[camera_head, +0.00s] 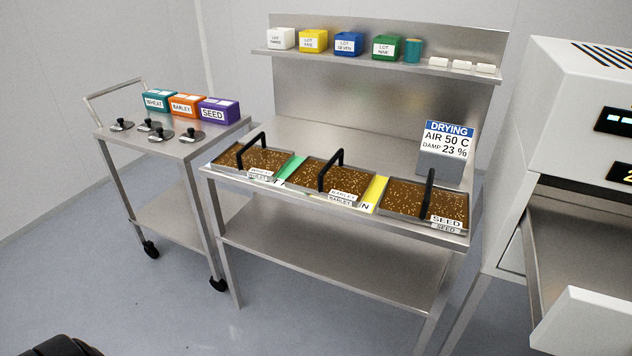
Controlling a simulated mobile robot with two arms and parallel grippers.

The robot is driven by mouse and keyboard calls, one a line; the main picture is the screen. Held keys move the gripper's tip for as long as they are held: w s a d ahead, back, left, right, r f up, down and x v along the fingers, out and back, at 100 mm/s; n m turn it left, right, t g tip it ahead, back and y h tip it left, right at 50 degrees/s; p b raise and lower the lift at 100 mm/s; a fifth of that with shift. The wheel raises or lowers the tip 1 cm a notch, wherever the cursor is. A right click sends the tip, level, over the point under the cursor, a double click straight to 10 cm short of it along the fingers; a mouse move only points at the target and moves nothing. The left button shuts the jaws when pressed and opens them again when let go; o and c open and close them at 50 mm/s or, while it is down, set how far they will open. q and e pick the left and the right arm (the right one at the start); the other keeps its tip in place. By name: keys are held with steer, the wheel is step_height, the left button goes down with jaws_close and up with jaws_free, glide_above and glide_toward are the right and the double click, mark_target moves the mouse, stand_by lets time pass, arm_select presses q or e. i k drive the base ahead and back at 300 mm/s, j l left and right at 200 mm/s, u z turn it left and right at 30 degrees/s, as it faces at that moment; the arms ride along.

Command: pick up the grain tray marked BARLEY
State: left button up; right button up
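The grain tray marked BARLEY (306,192) is the middle of three trays on the steel bench. It is a shallow metal tray full of brown grain with pale specks. A black arched handle (331,165) stands across it, and the BARLEY label is at its front right. The WHEAT tray (228,171) is to its left and the SEED tray (400,214) to its right, each with a similar black handle. All three lie flat near the bench's front edge. Neither gripper is in view.
A green card (289,169) and a yellow card (375,192) lie between the trays. A DRYING sign (446,147) stands behind. A cart (178,149) with coloured boxes is left; a white machine (580,110) with an open front is right. Floor in front is clear.

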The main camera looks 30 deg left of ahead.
mark_target(334, 180)
steer(key=u, duration=0.85)
